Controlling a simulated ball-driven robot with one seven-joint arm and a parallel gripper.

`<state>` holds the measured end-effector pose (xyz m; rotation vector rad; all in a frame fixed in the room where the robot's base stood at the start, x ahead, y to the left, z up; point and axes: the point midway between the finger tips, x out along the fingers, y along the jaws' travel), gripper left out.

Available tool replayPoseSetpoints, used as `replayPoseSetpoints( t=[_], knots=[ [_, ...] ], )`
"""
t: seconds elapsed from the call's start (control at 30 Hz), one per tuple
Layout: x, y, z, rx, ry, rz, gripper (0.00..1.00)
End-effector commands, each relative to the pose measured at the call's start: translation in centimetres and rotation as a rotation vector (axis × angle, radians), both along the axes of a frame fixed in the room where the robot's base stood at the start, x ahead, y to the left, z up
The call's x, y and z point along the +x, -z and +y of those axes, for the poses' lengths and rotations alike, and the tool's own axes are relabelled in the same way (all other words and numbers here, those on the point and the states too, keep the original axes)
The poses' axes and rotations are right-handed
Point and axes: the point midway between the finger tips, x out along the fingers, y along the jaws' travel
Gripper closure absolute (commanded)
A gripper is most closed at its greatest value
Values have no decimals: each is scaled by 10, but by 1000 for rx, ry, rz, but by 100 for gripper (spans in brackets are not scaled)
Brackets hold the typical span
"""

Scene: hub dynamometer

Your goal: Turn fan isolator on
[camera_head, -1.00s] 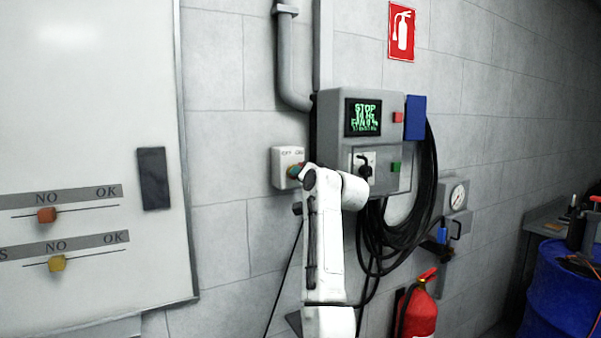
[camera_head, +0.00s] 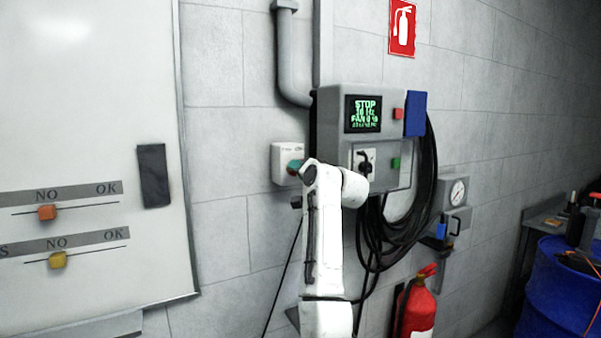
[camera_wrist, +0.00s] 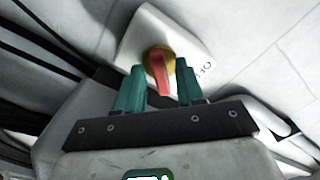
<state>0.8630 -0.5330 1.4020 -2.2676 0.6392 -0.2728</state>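The fan isolator is a pale box (camera_head: 281,158) on the wall, left of the control cabinet. In the wrist view it shows as a white box (camera_wrist: 143,32) with a yellow disc (camera_wrist: 171,61), a red handle (camera_wrist: 160,76) and the word OFF at its right. The handle points down in that picture, toward my gripper. My gripper (camera_wrist: 160,70) has its two teal fingers apart, one on each side of the red handle, with gaps visible. In the head view, my gripper (camera_head: 294,166) is in front of the box and hides its handle.
A grey control cabinet (camera_head: 335,140) with a lit display (camera_head: 363,114), a black rotary switch and red and green buttons is right of the isolator. Black cables (camera_head: 405,235) hang beside it. A red extinguisher (camera_head: 418,307) is lower right. A whiteboard (camera_head: 80,110) is at left.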

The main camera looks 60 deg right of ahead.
Motion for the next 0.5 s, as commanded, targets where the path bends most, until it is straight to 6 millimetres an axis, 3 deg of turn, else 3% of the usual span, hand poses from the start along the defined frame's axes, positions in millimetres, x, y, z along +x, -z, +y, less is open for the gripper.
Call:
replayPoseSetpoints(
  t=[0.33,0.5],
  knots=[
    [-2,1,1,-1,0,2,57],
    [-17,3,10,-2,1,0,57]
  ],
)
